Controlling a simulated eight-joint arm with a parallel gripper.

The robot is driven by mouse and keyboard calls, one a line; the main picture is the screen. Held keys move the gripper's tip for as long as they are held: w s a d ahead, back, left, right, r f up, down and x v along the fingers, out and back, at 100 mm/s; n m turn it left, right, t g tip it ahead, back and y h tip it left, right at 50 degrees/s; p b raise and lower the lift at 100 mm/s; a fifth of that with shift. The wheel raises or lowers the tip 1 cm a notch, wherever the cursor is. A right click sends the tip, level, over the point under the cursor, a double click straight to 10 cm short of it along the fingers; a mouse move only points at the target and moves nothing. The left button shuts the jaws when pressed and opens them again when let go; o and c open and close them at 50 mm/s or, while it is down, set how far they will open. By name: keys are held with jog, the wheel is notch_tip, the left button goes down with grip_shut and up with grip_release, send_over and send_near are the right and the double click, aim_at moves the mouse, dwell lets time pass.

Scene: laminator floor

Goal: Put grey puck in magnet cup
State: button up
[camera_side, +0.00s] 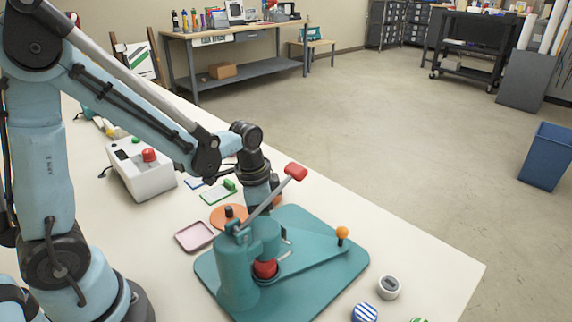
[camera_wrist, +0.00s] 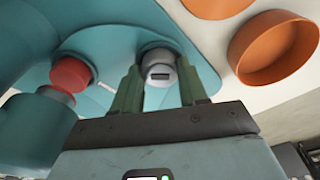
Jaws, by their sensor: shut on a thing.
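In the wrist view, a light grey puck (camera_wrist: 160,74) with a dark rectangular mark sits between the fingertips of my gripper (camera_wrist: 161,84). The gripper is shut on it. Behind the puck is the teal press base, with a pale round shape partly hidden by the puck. An empty-looking orange round cup (camera_wrist: 272,50) is to the right; whether it is the magnet cup I cannot tell. In the side view, my gripper is low behind the press lever, and the puck is hidden there. The orange cup (camera_side: 276,201) shows only in part beside the gripper.
The teal press (camera_side: 325,262) has a raised red-handled lever (camera_side: 295,172), a red die (camera_side: 265,269) and an orange knob (camera_side: 342,232). A pink tray (camera_side: 194,236) is left.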

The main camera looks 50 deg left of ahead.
jog(key=o, duration=1)
jog(key=shift+o, duration=0.2)
notch_tip(320, 180, up, 12)
jog(key=s, duration=0.1)
jog(key=shift+s+a+f+n+t+y, duration=0.15)
jog(key=shift+s+n+t, duration=0.55)
jog(key=shift+n+t, duration=0.4)
jog(key=shift+s+f+n+t+y, duration=0.1)
jog(key=shift+s+f+n+t, duration=0.1)
jog(key=shift+s+n+t, duration=0.8)
jog(key=shift+s+a+f+n+t+y, duration=0.15)
jog(key=shift+s+n+t, duration=0.3)
jog(key=shift+n+t, duration=0.65)
